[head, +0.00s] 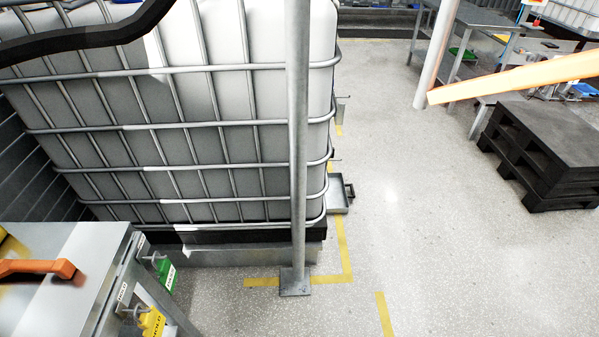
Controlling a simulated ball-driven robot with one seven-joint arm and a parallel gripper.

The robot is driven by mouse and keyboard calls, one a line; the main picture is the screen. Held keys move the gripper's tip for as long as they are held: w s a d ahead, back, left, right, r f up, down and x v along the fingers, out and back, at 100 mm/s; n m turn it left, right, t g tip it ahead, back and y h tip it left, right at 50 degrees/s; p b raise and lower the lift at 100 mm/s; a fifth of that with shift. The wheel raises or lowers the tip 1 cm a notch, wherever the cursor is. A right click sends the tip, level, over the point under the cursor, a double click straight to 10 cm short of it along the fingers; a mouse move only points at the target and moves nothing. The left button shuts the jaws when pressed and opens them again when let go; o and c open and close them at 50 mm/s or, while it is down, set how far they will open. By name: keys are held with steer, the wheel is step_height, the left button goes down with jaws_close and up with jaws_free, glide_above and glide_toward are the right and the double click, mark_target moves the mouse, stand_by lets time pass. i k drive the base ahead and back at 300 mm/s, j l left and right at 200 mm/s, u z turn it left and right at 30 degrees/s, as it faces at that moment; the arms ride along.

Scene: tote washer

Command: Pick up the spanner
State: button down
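I cannot make out a spanner in the head view. An orange bar-shaped piece (38,268) lies on or is fixed to the top of the metal cabinet (75,242) at the lower left; its left end is cut off by the frame, and I cannot tell what it is. My gripper is not in view.
A caged white tank (185,130) fills the left and centre, with a grey post (299,150) in front. Green (165,272) and yellow (152,322) tags hang on the cabinet. Black pallets (545,150) stand at right, below an orange beam (520,78). The floor between is clear.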

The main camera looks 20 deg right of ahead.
mark_target(62, 267)
steer(key=u, duration=1.2)
